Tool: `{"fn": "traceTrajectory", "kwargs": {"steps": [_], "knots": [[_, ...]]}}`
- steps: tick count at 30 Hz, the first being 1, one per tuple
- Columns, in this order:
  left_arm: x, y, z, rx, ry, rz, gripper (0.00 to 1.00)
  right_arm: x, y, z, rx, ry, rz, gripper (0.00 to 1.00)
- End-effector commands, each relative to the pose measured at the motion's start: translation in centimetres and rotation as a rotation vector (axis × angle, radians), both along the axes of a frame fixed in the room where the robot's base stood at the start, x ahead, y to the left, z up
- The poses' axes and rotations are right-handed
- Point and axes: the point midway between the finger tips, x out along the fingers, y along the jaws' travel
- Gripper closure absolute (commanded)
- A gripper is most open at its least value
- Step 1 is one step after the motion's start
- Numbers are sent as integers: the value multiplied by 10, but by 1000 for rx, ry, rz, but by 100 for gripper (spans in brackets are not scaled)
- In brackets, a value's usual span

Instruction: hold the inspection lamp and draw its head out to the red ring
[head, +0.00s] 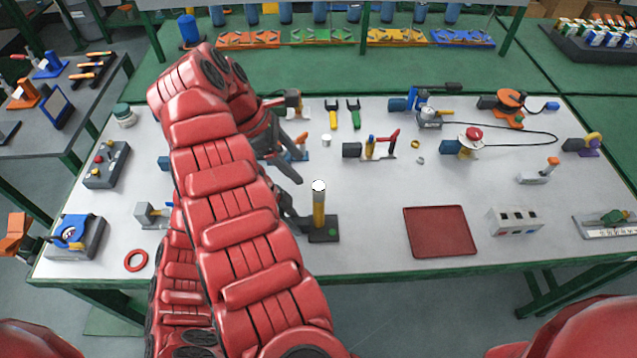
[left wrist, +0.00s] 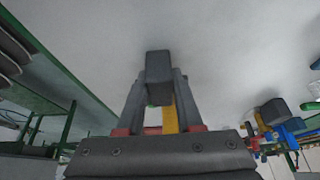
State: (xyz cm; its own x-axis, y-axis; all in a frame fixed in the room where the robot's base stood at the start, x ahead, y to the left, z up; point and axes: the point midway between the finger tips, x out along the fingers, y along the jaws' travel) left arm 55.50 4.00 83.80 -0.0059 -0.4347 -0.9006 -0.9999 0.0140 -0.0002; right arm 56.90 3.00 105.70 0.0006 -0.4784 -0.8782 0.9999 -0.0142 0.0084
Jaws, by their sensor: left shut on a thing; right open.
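The inspection lamp appears to be the upright yellow post (head: 319,212) with a white head (head: 318,186) on a dark base (head: 323,232) with a green dot. My left gripper (head: 298,222) is shut on it low down, from the left; the exact contact is partly hidden. In the left wrist view a dark block (left wrist: 158,68) sits at the fingertips, with a yellow strip (left wrist: 170,120) between the fingers. I make out no red ring on the lamp.
A loose red ring (head: 136,260) lies at the table's front left. A red tray (head: 440,231) and a white socket block (head: 515,221) stand right of the lamp. A yellow-and-red tool stand (head: 380,147) is behind it. The white table between lamp and tray is clear.

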Motion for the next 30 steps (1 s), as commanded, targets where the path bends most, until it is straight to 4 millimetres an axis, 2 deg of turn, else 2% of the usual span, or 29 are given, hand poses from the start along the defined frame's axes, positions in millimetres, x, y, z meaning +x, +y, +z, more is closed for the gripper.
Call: {"fn": "traceTrajectory", "kwargs": {"steps": [5, 18, 24, 30], "knots": [[0, 0, 0, 0, 0, 0, 100, -5, -6, -11, -5, 15, -2, 32], [0, 0, 0, -1, 0, 0, 100, -4, -36, -65, -4, 11, -1, 32], [0, 0, 0, -1, 0, 0, 100, -4, -42, -76, -3, 9, -1, 32], [0, 0, 0, -1, 0, 0, 100, -3, -43, -78, -2, 8, -1, 32]]}}
